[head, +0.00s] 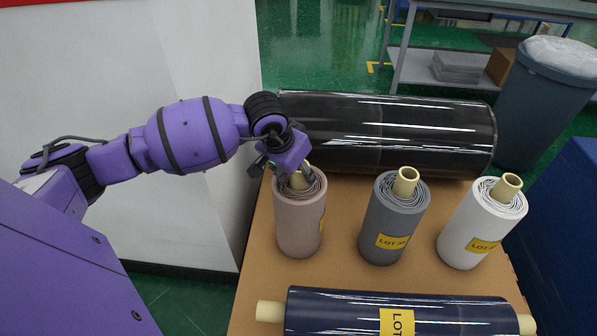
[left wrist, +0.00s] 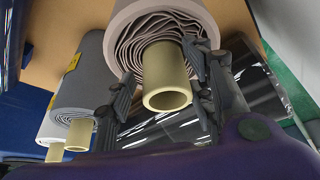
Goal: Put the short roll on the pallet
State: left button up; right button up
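Three rolls stand upright on a tan board: a pinkish-beige one (head: 298,225), a grey one (head: 388,225) and a white one (head: 470,235). They look similar in height; I cannot tell which is the short roll. My left gripper (head: 283,172) is over the top of the beige roll. In the left wrist view, the open fingers (left wrist: 165,90) are on either side of the beige roll's cream core (left wrist: 168,98), with a visible gap at the left finger. Contact at the right finger is unclear. No separate pallet is identifiable. My right gripper is out of view.
A large black wrapped roll (head: 400,130) lies behind the upright rolls. A navy roll (head: 350,312) lies in front. The tan board (head: 340,270) has bare room between them. A grey bin (head: 540,105) stands at the back right; a white wall (head: 190,60) is at left.

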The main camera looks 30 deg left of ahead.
pick_arm(q)
jog(key=shift+o, duration=0.3)
jog(key=shift+r, duration=0.1)
jog(key=v, duration=1.2)
jog(key=shift+r, duration=0.1)
